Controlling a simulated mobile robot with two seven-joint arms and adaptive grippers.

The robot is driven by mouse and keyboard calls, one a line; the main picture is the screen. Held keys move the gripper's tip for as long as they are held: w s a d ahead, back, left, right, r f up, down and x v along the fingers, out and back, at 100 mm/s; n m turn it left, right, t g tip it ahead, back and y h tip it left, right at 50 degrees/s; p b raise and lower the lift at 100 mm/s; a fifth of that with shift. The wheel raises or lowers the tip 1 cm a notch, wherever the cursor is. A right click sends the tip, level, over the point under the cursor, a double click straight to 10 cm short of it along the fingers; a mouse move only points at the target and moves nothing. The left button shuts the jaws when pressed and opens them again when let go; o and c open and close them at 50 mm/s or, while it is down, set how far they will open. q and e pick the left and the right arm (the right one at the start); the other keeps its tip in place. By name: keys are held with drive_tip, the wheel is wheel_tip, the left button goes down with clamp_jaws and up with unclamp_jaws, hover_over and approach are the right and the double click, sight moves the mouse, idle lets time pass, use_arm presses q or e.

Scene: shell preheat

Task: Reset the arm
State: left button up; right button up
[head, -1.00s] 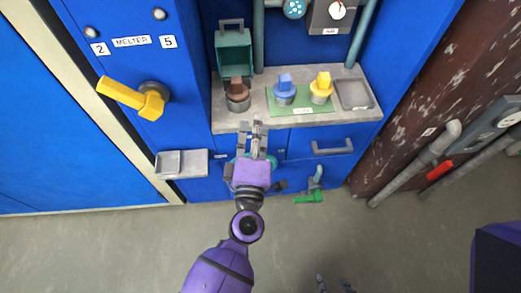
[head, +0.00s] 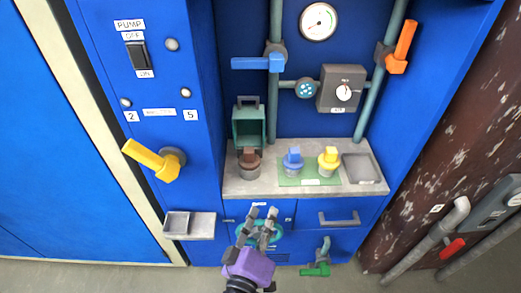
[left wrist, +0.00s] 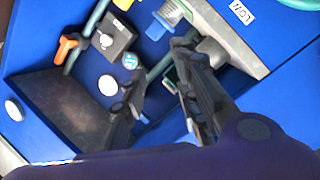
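My left gripper (head: 263,212) is in the lower middle of the head view, in front of the blue cabinet below the grey counter (head: 240,184). Its two fingers point up the picture and stand apart with nothing between them. In the left wrist view the fingers (left wrist: 158,80) also show a clear gap, with blue panel behind. My right gripper is not in view. A teal round part (head: 277,232) on the cabinet front is partly hidden behind my left gripper.
On the counter stand a brown-topped piece (head: 249,160), blue-topped (head: 293,158) and yellow-topped (head: 328,158) pieces, and a grey tray (head: 361,168). A yellow lever (head: 150,157) juts out at left above a small shelf (head: 190,226). A green-handled valve (head: 316,270) sits low.

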use_arm(q)
drive_tip(key=s+a+f+m+g+y+p, duration=0.3)
drive_tip(key=s+a+f+g+p, duration=0.1)
drive_tip(key=s+a, duration=0.7)
drive_tip(key=s+a+f+m+g+y+p, duration=0.3)
drive_tip(key=s+a+f+m+g+p, duration=0.1)
drive_tip(key=s+a, duration=0.8)
drive_tip(key=s+f+p, duration=0.1)
drive_tip(key=s+f, duration=0.1)
drive_tip(key=s, duration=0.1)
drive_tip(key=shift+s+f, duration=0.3)
drive_tip(key=shift+s, duration=0.1)
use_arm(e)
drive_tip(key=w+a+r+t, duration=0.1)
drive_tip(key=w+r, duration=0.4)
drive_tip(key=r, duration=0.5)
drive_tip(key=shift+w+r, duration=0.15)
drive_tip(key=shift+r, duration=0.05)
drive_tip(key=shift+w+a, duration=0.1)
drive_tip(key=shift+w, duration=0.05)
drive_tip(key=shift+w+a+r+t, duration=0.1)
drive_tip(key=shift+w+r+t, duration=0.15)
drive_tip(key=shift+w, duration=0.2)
